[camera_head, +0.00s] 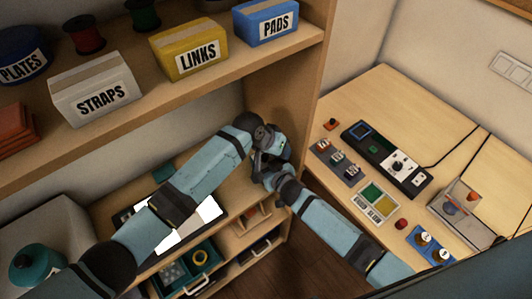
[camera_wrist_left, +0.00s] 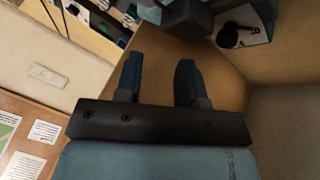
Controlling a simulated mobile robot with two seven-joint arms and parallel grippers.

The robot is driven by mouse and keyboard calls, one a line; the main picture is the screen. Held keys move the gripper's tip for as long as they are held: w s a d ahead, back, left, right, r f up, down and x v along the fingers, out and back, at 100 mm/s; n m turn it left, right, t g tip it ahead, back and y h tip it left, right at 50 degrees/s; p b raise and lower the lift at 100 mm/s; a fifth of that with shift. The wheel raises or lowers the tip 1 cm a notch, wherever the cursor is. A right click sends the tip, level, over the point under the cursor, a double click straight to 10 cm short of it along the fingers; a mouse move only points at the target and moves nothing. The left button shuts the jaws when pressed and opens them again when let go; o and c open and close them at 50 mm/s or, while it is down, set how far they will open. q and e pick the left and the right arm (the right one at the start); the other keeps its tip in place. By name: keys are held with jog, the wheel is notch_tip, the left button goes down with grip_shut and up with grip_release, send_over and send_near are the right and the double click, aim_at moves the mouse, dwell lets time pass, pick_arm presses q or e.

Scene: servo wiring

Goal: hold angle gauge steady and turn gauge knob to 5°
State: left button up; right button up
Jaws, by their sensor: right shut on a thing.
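My left gripper (camera_wrist_left: 160,64) is open in the left wrist view, with two dark blue fingers apart and nothing visible between them. My right gripper (camera_head: 268,172) is shut and meets the left one above the workbench's right end in the head view. A small white plate with a round black part, which looks like the angle gauge with its knob (camera_wrist_left: 240,28), shows at the top right of the left wrist view, beside my right arm's dark and teal parts. It is apart from the left fingers. The head view hides the gauge between the grippers, and its reading cannot be made out.
A shelf above holds yellow LINKS (camera_head: 190,52), white STRAPS (camera_head: 97,92) and blue PADS (camera_head: 266,22) boxes. The side bench (camera_head: 410,100) on the right carries a black device (camera_head: 385,158) and several small panels. A dark tray with white sheets (camera_head: 205,212) lies under the left arm.

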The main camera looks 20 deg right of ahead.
aim_at(265, 158)
pick_arm(q)
jog(key=w+a+r+m+y, duration=0.2)
jog(key=w+r+y, duration=0.3)
jog(key=y, duration=0.1)
jog(key=shift+g, duration=0.4)
notch_tip(265, 158, down, 12)
jog(key=shift+s+a+f, duration=0.1)
jog(key=shift+a, duration=0.05)
jog(key=shift+c, duration=0.5)
jog(key=shift+m, duration=0.3)
jog(key=c, duration=0.6)
